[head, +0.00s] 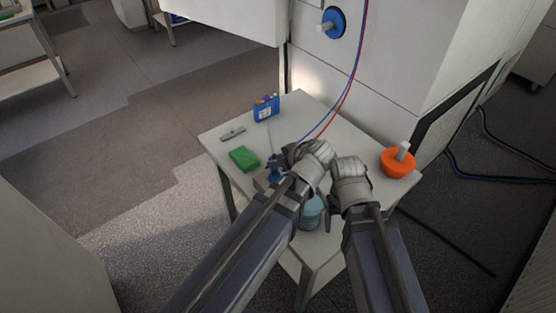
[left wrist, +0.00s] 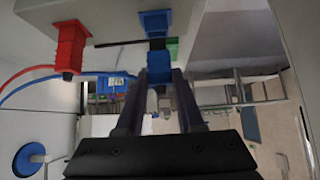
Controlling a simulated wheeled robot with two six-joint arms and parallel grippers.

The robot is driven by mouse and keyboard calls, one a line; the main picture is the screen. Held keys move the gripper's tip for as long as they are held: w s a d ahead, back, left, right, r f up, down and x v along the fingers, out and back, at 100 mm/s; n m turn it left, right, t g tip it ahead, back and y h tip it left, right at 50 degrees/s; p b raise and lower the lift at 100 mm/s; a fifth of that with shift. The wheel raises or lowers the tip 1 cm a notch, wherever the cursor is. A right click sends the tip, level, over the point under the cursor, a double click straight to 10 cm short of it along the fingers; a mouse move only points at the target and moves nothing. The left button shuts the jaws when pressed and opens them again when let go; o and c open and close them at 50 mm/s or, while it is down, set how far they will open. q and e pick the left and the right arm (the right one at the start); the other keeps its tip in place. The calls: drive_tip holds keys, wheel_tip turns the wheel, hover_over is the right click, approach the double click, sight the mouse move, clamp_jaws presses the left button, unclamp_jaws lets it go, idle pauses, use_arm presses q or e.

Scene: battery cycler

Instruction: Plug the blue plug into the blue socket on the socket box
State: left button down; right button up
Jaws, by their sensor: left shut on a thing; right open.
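My left gripper (head: 280,167) is shut on the blue plug. In the left wrist view the blue plug (left wrist: 159,67) sits between its fingers, with a blue wire running to it from the left. The blue socket (left wrist: 155,22) is on the pale socket box (left wrist: 108,18), right in line with the plug. I cannot tell whether plug and socket touch or how deep the plug is. A red plug (left wrist: 69,48) is beside it at the box's red socket. In the head view, arm and gripper largely hide the socket box. My right gripper (head: 333,204) is open, to the right of the left one.
On the table (head: 215,143) are a blue container (head: 266,110), a grey bar-like item (head: 232,133), a green block (head: 244,158), an orange bowl (head: 397,165) and a teal round item (head: 311,213). Red and blue wires hang down from above. A large pale cabinet (head: 400,60) stands behind.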

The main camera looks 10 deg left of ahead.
use_arm(q)
drive_tip(key=shift+f+b, duration=1.4)
drive_tip(key=shift+f, duration=0.05)
use_arm(e)
drive_tip(key=shift+f, duration=1.45)
use_arm(q)
drive_tip(key=shift+c, duration=2.3)
unclamp_jaws()
wheel_tip(320, 180, up, 10)
drive_tip(key=p, duration=1)
use_arm(e)
wheel_tip(320, 180, up, 10)
